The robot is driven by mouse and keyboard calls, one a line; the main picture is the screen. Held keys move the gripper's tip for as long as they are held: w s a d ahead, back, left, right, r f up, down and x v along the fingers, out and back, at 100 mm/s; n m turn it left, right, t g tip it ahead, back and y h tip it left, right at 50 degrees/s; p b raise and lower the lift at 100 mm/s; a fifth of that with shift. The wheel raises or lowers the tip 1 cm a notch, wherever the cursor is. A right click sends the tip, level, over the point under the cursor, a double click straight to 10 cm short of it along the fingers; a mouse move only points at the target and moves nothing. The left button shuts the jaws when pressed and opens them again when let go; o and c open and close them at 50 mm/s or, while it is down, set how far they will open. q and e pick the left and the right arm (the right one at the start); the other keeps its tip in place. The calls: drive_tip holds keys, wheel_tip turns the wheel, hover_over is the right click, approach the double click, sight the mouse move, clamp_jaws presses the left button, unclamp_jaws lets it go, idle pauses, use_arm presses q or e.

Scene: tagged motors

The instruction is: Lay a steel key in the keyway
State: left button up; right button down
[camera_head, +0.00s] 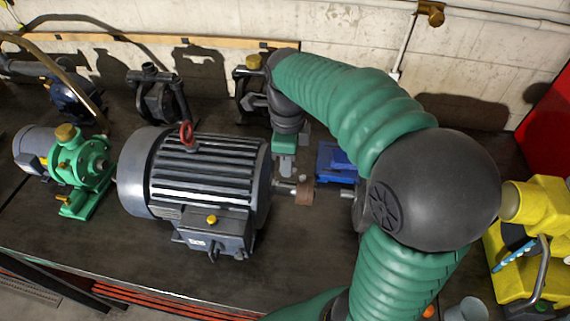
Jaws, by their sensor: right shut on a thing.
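A large dark grey motor (205,180) with a finned body and a red lifting eye lies on the dark bench. Its steel shaft (284,187) points right. The keyway cannot be made out at this size. A brown block-like piece (304,192) is at the shaft's end. My right gripper (286,168) points down just above and behind the shaft, its jaws shut. What it holds is too small to make out; no steel key shows clearly elsewhere. A blue tray-like thing (336,163) lies just right of the gripper, partly behind my arm. My left gripper is out of view.
A green pump (82,165) with a grey motor stands at left. Several dark pumps (158,95) stand along the back wall. A yellow machine (530,240) stands at right. My right arm hides much of the right bench. Bare bench (110,245) shows at front left.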

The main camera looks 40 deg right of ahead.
sight(286, 186)
drive_tip(key=shift+a+f+b, duration=0.1)
drive_tip(key=shift+f+b, duration=0.2)
drive_tip(key=shift+f, duration=0.25)
drive_tip(key=shift+w+f+b, duration=0.35)
drive_tip(key=shift+f+b, duration=0.3)
drive_tip(key=shift+f, duration=0.05)
drive_tip(key=shift+d+f+b, duration=0.2)
drive_tip(key=shift+f+b, duration=0.1)
drive_tip(key=shift+f, duration=0.05)
drive_tip(key=shift+s+d+f+b, duration=0.1)
drive_tip(key=shift+d+f+b, duration=0.15)
drive_tip(key=shift+f+b, duration=0.3)
drive_tip(key=shift+f, duration=0.45)
drive_tip(key=shift+a+f+b, duration=0.3)
drive_tip(key=shift+f+b, duration=0.2)
